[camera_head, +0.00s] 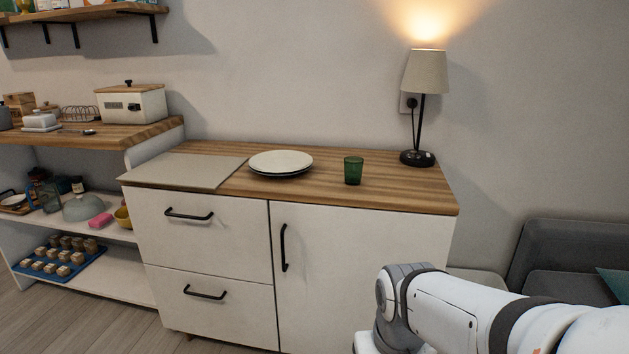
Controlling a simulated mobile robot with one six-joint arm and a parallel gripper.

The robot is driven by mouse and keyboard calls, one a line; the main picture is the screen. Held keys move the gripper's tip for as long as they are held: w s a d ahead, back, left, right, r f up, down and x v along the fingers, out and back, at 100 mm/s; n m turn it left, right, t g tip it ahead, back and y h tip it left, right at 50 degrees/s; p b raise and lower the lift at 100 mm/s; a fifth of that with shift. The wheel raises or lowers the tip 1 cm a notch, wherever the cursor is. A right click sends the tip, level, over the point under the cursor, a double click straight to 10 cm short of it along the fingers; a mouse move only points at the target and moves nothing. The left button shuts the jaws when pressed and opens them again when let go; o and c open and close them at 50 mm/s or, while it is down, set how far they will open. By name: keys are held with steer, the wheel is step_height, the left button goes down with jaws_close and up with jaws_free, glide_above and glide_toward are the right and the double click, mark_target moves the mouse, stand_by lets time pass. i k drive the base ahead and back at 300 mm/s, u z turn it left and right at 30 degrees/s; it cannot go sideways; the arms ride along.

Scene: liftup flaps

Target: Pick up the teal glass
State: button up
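A small dark green-teal glass (353,171) stands upright on the wooden top of the white cabinet (430,199). It is right of the stacked plates and left of the lamp, with bare wood around it. My white arm comes in from the lower right, in front of the cabinet and below its top. My gripper is not visible; the arm runs out of the picture at the bottom. Nothing touches the glass except the surface under it.
Stacked pale plates (281,161) lie left of the glass. A grey mat or board (184,169) covers the cabinet's left end. A lit lamp (425,75) stands at the back right. Open shelves (115,233) with kitchen items adjoin on the left. Grey seating (570,245) is at right.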

mark_target(353, 165)
steer(key=u, duration=0.4)
steer(key=k, duration=0.1)
steer(key=z, duration=0.55)
steer(key=i, duration=0.75)
steer(key=z, duration=0.65)
steer(key=k, duration=0.95)
steer(key=u, duration=0.75)
steer(key=i, duration=0.75)
